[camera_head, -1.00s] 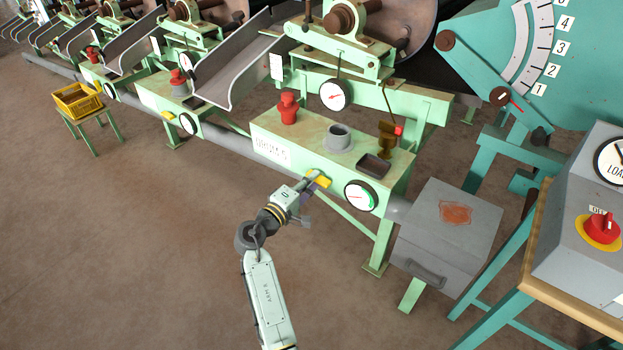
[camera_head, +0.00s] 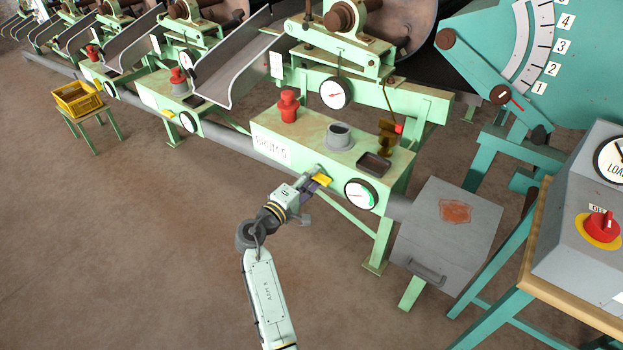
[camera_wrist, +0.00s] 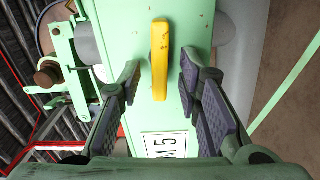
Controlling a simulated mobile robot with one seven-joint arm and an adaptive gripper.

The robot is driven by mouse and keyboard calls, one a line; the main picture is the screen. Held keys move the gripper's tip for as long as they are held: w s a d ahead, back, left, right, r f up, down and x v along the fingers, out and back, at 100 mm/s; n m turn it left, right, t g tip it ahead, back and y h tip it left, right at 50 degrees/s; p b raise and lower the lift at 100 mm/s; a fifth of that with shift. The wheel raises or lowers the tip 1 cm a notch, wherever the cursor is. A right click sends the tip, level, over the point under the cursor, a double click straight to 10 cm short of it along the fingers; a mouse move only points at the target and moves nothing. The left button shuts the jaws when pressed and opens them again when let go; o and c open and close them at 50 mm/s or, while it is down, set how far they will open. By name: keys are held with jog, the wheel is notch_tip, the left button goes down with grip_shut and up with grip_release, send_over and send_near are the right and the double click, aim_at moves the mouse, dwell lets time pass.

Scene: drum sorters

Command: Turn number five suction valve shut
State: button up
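The yellow suction valve handle (camera_head: 323,181) is on the lower front of the green bench labelled DRUM 5 (camera_head: 272,147), beside a round gauge with a green sector (camera_head: 361,194). In the wrist view the handle (camera_wrist: 160,60) is a long, slightly chipped yellow bar running up and down the picture. My gripper (camera_head: 314,187) is at the handle in the head view. In the wrist view my gripper (camera_wrist: 158,78) is open, with one finger on each side of the handle. Gaps show between handle and fingers. The valve body behind the handle is hidden.
The grey pipe (camera_head: 255,150) runs along the bench front. A grey box (camera_head: 447,232) with a handle stands right of the bench. A control box with a red OFF knob (camera_head: 601,225) is far right. A yellow crate (camera_head: 77,99) sits on a stool at left. The floor at left is clear.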

jog(key=shift+a, duration=0.1)
jog(key=v, duration=1.2)
